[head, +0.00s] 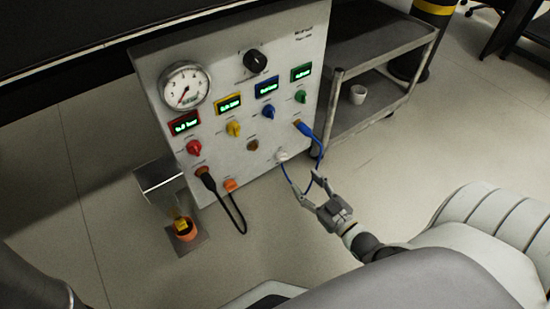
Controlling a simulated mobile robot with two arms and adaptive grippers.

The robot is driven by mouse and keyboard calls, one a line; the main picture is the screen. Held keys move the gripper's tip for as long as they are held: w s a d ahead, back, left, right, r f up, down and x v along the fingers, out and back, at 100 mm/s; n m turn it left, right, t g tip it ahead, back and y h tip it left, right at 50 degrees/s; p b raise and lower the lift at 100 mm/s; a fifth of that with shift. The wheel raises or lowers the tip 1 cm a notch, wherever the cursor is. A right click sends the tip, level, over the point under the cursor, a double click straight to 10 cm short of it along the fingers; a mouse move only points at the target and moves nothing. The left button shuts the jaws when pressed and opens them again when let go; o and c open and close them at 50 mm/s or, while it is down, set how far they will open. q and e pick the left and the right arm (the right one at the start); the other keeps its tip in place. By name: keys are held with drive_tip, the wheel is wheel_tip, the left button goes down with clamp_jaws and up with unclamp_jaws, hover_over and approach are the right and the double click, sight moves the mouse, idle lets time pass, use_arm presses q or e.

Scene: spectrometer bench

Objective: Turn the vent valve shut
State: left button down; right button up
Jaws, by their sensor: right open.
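A light grey panel (235,150) carries a pressure gauge (186,86), a black knob (255,61), and red (194,147), yellow (233,129), blue (268,111) and green (300,96) knobs under lit displays. Lower down are an orange knob (230,185), a brown round fitting (253,145) and a white fitting (282,156). The labels are too small to read, so I cannot tell which is the vent valve. My right gripper (311,188) is open in front of the panel's lower right, near the white fitting and a blue cable. My left gripper is out of view.
A blue cable (318,150) hangs at the panel's right edge, close to my right gripper. A black cable (239,215) loops below the panel. A grey cart (385,40) holding a white cup (357,94) stands right.

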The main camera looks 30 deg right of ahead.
sight(285, 160)
drive_tip(key=w+b, duration=0.2)
drive_tip(key=w, duration=0.1)
drive_tip(key=w+b, duration=0.2)
drive_tip(key=w, duration=0.2)
drive_tip(key=w+b, duration=0.2)
drive_tip(key=w, duration=0.1)
drive_tip(key=shift+w+a, duration=0.35)
drive_tip(key=shift+c, duration=0.4)
